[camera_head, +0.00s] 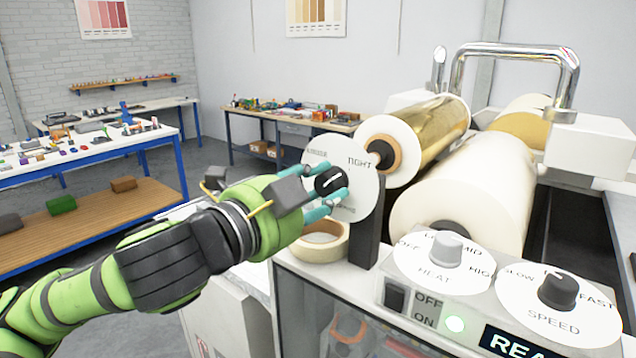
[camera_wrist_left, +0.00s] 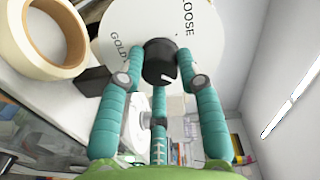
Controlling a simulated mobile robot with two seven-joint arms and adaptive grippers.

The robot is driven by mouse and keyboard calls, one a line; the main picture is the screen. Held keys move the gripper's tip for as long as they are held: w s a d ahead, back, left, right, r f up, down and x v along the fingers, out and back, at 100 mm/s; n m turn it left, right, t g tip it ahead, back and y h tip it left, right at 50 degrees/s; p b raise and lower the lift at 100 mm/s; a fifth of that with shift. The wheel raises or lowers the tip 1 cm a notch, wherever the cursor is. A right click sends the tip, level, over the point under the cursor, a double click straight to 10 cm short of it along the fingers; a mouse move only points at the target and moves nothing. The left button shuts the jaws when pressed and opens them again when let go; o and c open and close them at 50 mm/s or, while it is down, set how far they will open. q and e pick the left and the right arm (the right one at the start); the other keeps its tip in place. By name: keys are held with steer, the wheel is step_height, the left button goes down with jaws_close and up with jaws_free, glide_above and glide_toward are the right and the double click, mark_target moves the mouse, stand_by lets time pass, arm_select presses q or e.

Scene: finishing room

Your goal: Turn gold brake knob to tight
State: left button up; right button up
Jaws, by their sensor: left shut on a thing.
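The gold brake knob (camera_head: 331,181) is a small black knob with a white pointer line, at the middle of an upright white dial (camera_head: 365,200). In the head view the pointer slants up and right, toward the side of the word TIGHT. My left gripper (camera_head: 328,190) has its teal fingers shut around the knob. The left wrist view also shows the knob (camera_wrist_left: 160,64) between the fingertips, with the words LOOSE and GOLD on the dial (camera_wrist_left: 150,18) beyond. The fingers hide part of the dial's lettering. My right gripper is not in view.
A gold foil roll (camera_head: 432,128) and a large white roll (camera_head: 470,195) lie behind the dial. A tape roll (camera_head: 322,252) sits below it. The heat knob (camera_head: 447,249) and speed knob (camera_head: 558,291) stand on the front panel. A blue-legged bench (camera_head: 160,135) is at left.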

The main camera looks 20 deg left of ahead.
arm_select(q)
steer(key=shift+r+m, duration=0.2)
steer(key=shift+m, duration=0.3)
steer(key=o, duration=1.1)
steer(key=shift+o, duration=0.2)
steer(key=shift+d+f, duration=0.1)
step_height(320, 180, up, 10)
